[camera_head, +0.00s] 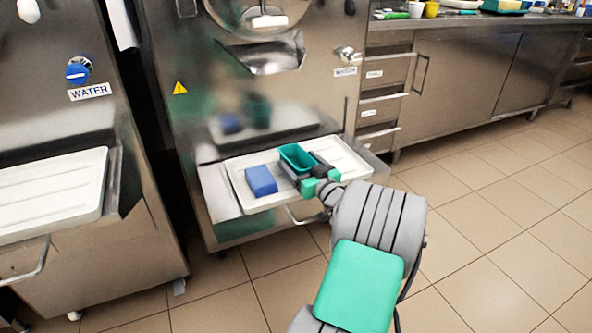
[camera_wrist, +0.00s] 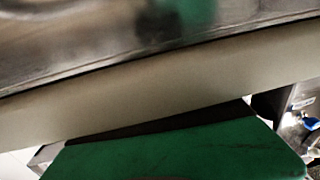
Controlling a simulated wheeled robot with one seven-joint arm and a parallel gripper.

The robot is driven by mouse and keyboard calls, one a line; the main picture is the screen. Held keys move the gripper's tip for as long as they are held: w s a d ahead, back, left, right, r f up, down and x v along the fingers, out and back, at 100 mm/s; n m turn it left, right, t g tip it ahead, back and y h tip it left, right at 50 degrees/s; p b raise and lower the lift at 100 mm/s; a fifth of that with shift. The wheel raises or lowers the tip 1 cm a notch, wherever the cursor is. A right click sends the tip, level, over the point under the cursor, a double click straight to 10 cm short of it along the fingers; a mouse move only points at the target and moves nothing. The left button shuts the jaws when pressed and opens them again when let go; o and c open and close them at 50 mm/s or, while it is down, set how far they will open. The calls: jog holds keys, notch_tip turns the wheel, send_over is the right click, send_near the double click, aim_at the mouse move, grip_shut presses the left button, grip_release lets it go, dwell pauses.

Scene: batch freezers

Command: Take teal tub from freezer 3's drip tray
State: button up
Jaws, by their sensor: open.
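The teal tub (camera_head: 297,157) sits on the white drip tray (camera_head: 239,186) at the front of the middle machine, in the head view. My gripper (camera_head: 305,166) is open at the tub's near side, with a dark finger showing on either side of its near end. I cannot tell whether the fingers touch it. In the wrist view a large dark green surface (camera_wrist: 180,155) fills the bottom; I cannot tell whether it is the tub or part of my gripper. The pale tray (camera_wrist: 150,95) shows behind it.
A blue block (camera_head: 261,180) lies on the tray just left of the tub. A metal handle (camera_head: 305,216) sticks out below the tray. Another machine with a white tray (camera_head: 50,195) stands at left. The tiled floor at right is clear.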

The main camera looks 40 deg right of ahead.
jog(key=shift+w+d, duration=0.15)
jog(key=shift+w, duration=0.6)
jog(key=c, duration=1.3)
